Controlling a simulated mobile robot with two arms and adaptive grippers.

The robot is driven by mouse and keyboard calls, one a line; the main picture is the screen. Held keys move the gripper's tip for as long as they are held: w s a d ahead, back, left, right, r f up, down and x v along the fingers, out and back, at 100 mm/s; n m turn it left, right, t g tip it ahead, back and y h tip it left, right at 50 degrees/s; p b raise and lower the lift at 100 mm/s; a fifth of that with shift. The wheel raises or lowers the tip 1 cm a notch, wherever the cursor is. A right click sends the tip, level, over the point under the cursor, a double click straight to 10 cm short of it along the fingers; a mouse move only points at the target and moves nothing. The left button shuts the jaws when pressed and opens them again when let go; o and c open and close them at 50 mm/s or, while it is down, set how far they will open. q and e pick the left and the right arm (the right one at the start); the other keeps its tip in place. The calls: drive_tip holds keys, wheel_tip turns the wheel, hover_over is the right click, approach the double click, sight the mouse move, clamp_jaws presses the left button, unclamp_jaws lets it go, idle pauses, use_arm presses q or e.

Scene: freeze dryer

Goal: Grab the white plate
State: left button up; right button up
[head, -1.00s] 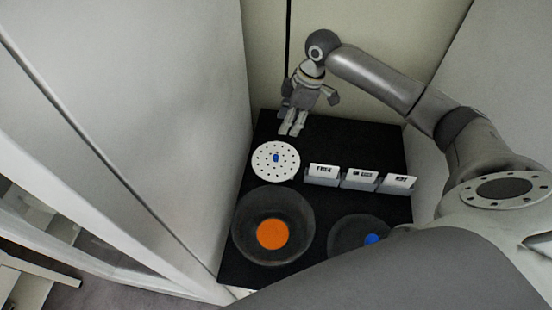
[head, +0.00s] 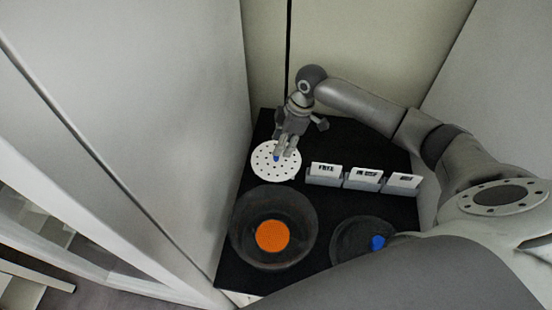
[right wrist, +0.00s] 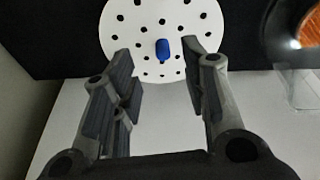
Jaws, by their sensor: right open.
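The white plate (head: 268,169) is a round disc with several small dark holes and a blue knob (head: 276,158) at its middle. It lies on the black surface at the left, behind the large dark bowl. My right gripper (head: 284,152) is over the plate's far part, with its fingertips close to the knob in the head view. In the right wrist view the plate (right wrist: 140,45) is ahead of the open fingers (right wrist: 160,65), and the blue knob (right wrist: 162,49) shows between the fingertips. Nothing is held. My left gripper is not in view.
A large dark bowl (head: 306,215) with an orange disc (head: 272,236) stands in front of the plate. A smaller dark dish (head: 350,240) with a blue piece is partly hidden by my arm. Several label cards (head: 365,178) stand right of the plate. A grey wall (head: 200,120) is close at left.

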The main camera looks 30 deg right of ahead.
sight(276, 161)
drive_tip(key=x, duration=0.1)
drive_tip(key=p+x, duration=0.1)
drive_tip(key=x, duration=0.1)
drive_tip(key=shift+a+f, duration=0.25)
drive_tip(key=shift+a, duration=0.1)
drive_tip(key=shift+a+f, duration=0.1)
drive_tip(key=shift+f, duration=0.55)
clamp_jaws()
